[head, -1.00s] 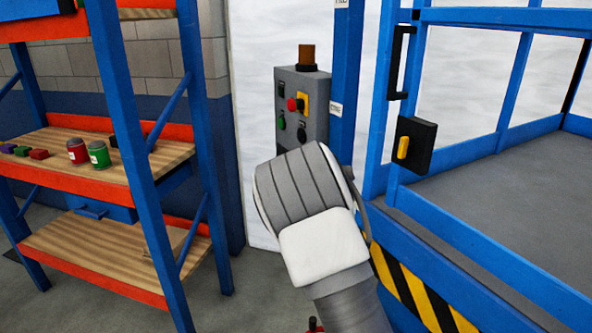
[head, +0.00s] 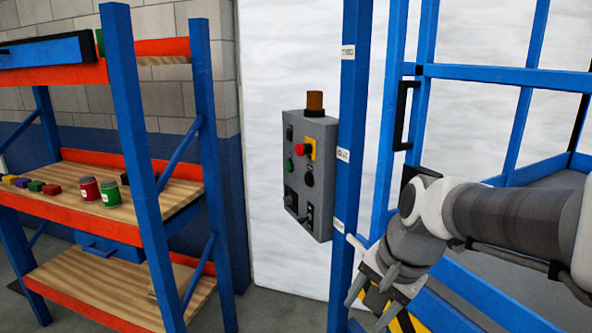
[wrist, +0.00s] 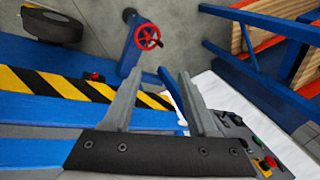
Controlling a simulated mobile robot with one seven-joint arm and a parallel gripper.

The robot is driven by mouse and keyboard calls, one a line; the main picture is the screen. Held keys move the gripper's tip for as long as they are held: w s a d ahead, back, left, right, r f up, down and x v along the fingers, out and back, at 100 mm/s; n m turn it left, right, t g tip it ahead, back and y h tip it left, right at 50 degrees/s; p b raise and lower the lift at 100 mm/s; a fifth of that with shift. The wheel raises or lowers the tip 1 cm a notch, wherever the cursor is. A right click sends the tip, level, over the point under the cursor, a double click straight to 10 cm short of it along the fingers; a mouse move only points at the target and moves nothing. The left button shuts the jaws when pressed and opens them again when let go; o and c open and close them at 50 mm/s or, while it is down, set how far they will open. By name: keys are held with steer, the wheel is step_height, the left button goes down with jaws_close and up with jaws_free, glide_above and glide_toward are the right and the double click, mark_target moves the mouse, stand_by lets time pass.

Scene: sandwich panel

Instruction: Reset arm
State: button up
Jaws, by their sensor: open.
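My gripper (head: 367,306) is open and empty at the lower right of the head view, pointing down in front of the blue and striped frame. In the wrist view, its two fingers (wrist: 161,72) stand apart with nothing between them. My arm comes in from the right edge. The grey control panel (head: 322,215) hangs left of the gripper, apart from it. It carries a red button on a yellow plate, a green button, black controls and an amber lamp on top. Part of the panel (wrist: 240,133) also shows at the lower right of the wrist view.
A blue and orange shelf (head: 65,212) stands at left with red and green cans (head: 107,193) and small coloured blocks. A blue post (head: 350,120) and a blue railed platform are at right. The wrist view shows a red handwheel (wrist: 147,37) and a black wheel (wrist: 50,24).

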steer(key=s+d+r+n+t+h+p, duration=0.1)
steer(key=s+d+r+n+t+h, duration=0.1)
steer(key=s+n, duration=0.6)
steer(key=s+r, duration=0.1)
steer(key=s, duration=0.2)
steer(key=shift+d+r+n, duration=0.25)
steer(key=shift+d+n, duration=0.05)
steer(key=shift+d, duration=0.05)
steer(key=shift+c, duration=0.6)
steer(key=shift+d, duration=0.15)
